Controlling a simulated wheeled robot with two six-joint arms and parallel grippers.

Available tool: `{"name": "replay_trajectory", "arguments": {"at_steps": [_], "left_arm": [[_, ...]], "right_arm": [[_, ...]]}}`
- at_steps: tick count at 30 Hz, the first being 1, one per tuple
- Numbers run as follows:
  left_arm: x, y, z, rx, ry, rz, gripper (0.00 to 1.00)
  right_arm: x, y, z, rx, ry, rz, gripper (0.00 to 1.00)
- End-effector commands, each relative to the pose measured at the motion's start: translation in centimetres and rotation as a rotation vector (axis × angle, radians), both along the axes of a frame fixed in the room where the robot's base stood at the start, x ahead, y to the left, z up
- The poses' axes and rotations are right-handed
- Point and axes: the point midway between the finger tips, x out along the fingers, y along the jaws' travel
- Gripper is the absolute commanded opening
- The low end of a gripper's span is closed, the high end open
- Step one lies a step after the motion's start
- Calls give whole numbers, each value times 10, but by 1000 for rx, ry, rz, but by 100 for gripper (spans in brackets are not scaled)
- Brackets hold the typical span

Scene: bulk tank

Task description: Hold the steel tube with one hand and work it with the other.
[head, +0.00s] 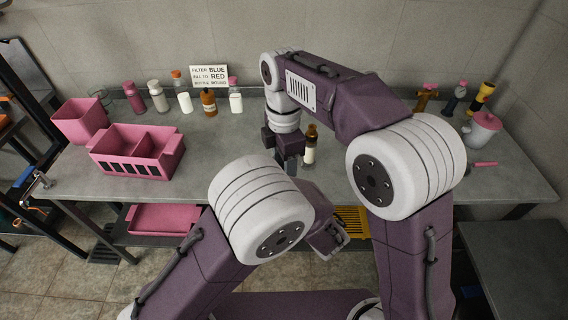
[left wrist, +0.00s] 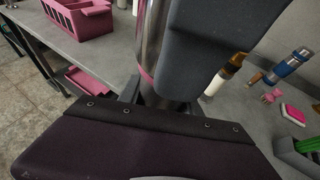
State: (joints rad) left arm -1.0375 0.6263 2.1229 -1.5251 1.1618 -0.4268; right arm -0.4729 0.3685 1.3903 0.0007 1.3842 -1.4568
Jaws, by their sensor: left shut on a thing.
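The steel tube (left wrist: 150,45) is shiny, with a thin pink band, and stands roughly upright in the left wrist view. My left gripper (left wrist: 160,98) is shut on it, with a dark finger on each side. In the head view I cannot make out the tube; my left arm hides the left gripper's jaws. My right gripper (head: 286,160) points down over the front part of the bench, left of a brown-and-white bottle (head: 310,147). Its fingertips are partly hidden, so its opening is unclear. A large dark grey block fills the upper middle of the left wrist view, close beside the tube.
A pink divided crate (head: 138,168) and a pink bin (head: 80,121) stand on the left of the grey bench (head: 225,165). Several bottles line the back by a sign (head: 209,76). A pink-lidded jug (head: 483,130) and tools stand right. A pink tray (head: 165,219) lies below.

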Motion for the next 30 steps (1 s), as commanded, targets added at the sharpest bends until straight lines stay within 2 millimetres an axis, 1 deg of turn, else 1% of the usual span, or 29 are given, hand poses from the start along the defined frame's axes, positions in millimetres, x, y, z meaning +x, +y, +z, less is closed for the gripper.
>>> {"name": "replay_trajectory", "arguments": {"at_steps": [2, 4, 5, 7, 11, 12, 14, 15, 17, 18, 24, 27, 29, 30], "left_arm": [[0, 0, 1, 0, -1, 0, 0], [0, 0, 1, 0, -1, 0, 0], [0, 0, 1, 0, -1, 0, 0], [0, 0, 1, 0, -1, 0, 0], [0, 0, 1, 0, -1, 0, 0], [0, 0, 1, 0, -1, 0, 0], [0, 0, 1, 0, -1, 0, 0], [0, 0, 1, 0, -1, 0, 0], [0, 0, 1, 0, -1, 0, 0], [0, 0, 1, 0, -1, 0, 0], [0, 0, 1, 0, -1, 0, 0], [0, 0, 1, 0, -1, 0, 0], [0, 0, 1, 0, -1, 0, 0], [0, 0, 1, 0, -1, 0, 0]], "right_arm": [[0, 0, 0, 0, -1, -4, 5], [0, 0, 0, 0, -1, -50, 5], [0, 0, 0, 0, -1, -93, 5], [0, 0, 0, 0, -2, -250, 5], [0, 0, 0, 0, -2, -668, 5], [0, 0, 0, -1, -2, -802, 5], [1, 0, 0, -1, -2, -1003, 5], [1, 0, 0, -1, -2, -1137, 5], [1, 0, -1, -1, -2, -1338, 5], [1, 0, -1, -1, -2, -1472, 5], [1, 0, -1, -1, -1, -2122, 5], [1, 0, -1, -2, -1, -2379, 5], [1, 0, -1, -1, -1, -2492, 5], [1, 0, -1, -1, -1, -2515, 5]]}}
